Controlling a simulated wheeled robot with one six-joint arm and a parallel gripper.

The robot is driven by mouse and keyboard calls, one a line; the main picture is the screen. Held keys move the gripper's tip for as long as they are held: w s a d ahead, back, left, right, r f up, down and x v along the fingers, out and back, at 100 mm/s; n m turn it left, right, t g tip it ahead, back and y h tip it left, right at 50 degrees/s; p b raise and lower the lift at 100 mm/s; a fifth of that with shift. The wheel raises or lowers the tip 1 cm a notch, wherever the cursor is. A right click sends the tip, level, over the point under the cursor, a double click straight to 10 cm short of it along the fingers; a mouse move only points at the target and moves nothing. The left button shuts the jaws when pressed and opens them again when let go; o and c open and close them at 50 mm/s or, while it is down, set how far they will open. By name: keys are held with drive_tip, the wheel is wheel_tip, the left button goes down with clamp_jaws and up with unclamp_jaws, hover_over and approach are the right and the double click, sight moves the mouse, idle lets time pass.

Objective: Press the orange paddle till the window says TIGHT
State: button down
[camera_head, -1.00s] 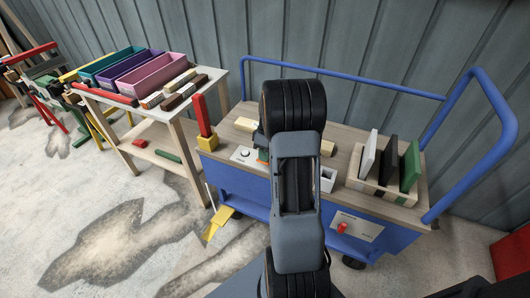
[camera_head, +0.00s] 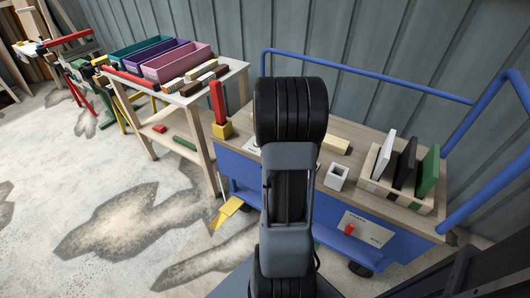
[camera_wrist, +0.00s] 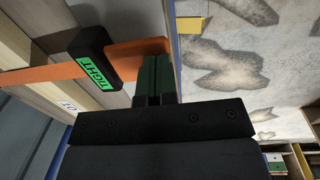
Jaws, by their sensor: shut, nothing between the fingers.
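In the wrist view the orange paddle (camera_wrist: 138,50) lies at the tips of my gripper (camera_wrist: 156,62). The fingers are shut and empty, and they overlap the paddle's edge; they look to be against it. A black housing (camera_wrist: 98,48) beside the paddle carries a green window (camera_wrist: 91,71) that reads TIGHT. An orange strap (camera_wrist: 40,76) runs from the housing to the left. In the head view my arm hides the paddle, the window and my fingers.
The blue cart (camera_head: 245,172) carries a white square cup (camera_head: 337,176), a rack of upright panels (camera_head: 400,165) and a red block on a yellow base (camera_head: 220,129). A yellow pedal (camera_head: 227,212) sticks out low at the left. A side table (camera_head: 190,97) holds coloured bins.

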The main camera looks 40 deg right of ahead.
drive_tip(key=shift+r, duration=0.1)
drive_tip(key=shift+r+p, duration=0.7)
drive_tip(key=shift+p, duration=0.05)
drive_tip(key=shift+r+p, duration=0.3)
drive_tip(key=shift+p, duration=0.05)
wheel_tip(320, 180, up, 13)
drive_tip(key=d+p, duration=0.2)
drive_tip(key=p, duration=0.3)
drive_tip(key=shift+w+d, duration=0.35)
idle(0.5)
